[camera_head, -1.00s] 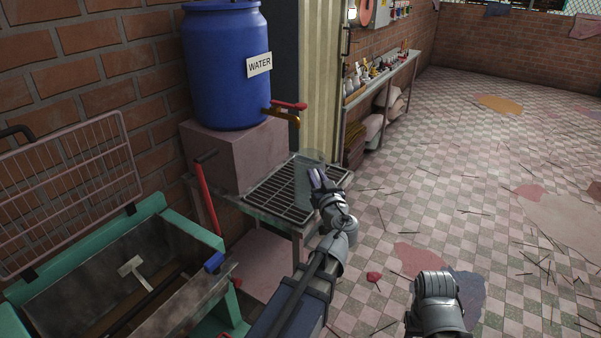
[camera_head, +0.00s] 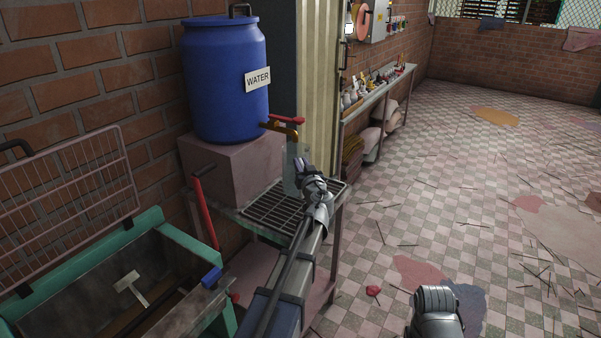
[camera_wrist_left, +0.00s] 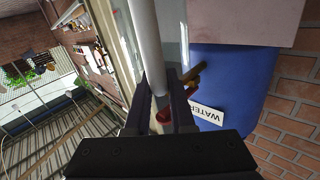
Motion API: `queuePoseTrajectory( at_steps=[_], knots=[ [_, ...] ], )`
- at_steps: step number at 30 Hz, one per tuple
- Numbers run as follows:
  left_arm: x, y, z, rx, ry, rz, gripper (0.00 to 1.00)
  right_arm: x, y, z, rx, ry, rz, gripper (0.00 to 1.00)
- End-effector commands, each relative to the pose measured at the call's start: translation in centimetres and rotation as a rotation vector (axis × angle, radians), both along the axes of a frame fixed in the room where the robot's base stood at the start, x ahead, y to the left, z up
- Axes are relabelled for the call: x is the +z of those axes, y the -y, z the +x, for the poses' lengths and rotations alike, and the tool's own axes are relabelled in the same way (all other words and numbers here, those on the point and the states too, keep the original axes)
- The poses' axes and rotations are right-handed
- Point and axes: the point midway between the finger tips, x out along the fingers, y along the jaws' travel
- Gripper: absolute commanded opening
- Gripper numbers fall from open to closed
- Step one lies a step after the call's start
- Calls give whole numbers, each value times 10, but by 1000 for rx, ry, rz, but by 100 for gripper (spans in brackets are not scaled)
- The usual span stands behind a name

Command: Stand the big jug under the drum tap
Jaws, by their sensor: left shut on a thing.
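The big jug (camera_head: 290,172) is clear and pale, and it is upright at the drain grate, just below the drum tap (camera_head: 280,128). My left gripper (camera_head: 302,168) is shut on it from the right side. In the left wrist view, a pale upright bar of the jug (camera_wrist_left: 148,45) runs between the fingers of my left gripper (camera_wrist_left: 160,112), with its clear wall beside it. The tap's red handle also shows there (camera_wrist_left: 165,114). I cannot tell whether the jug's base touches the grate. My right gripper is not in view; only a grey part of my right arm shows.
The blue water drum (camera_head: 225,80) stands on a pinkish block (camera_head: 232,168) beside the metal grate (camera_head: 268,212). A green-edged trough (camera_head: 170,235) with a raised wire rack (camera_head: 65,190) is at the left. A long shelf (camera_head: 375,105) stands behind.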

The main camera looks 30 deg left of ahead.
Motion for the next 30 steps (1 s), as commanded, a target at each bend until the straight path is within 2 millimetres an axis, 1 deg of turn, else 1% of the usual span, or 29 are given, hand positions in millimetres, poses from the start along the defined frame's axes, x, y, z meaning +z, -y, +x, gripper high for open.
queuePoseTrajectory(
  at_steps=[2,3,6,9,11,18,22,23,30],
  knots=[
    [0,-8,10,2,0,0,0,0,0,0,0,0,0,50],
    [-9,-7,9,1,0,0,0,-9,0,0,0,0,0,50],
    [-25,-7,7,1,0,0,0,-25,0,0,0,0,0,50],
    [-36,-6,7,0,0,0,0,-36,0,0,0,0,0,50],
    [-38,-6,7,0,0,0,0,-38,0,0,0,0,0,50],
    [-35,-6,7,0,0,0,0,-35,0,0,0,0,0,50],
    [-39,-6,7,0,0,0,0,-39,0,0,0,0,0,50],
    [-38,-6,7,0,0,0,24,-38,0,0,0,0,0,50],
    [-37,-6,7,0,0,0,51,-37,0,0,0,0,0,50]
  ],
)
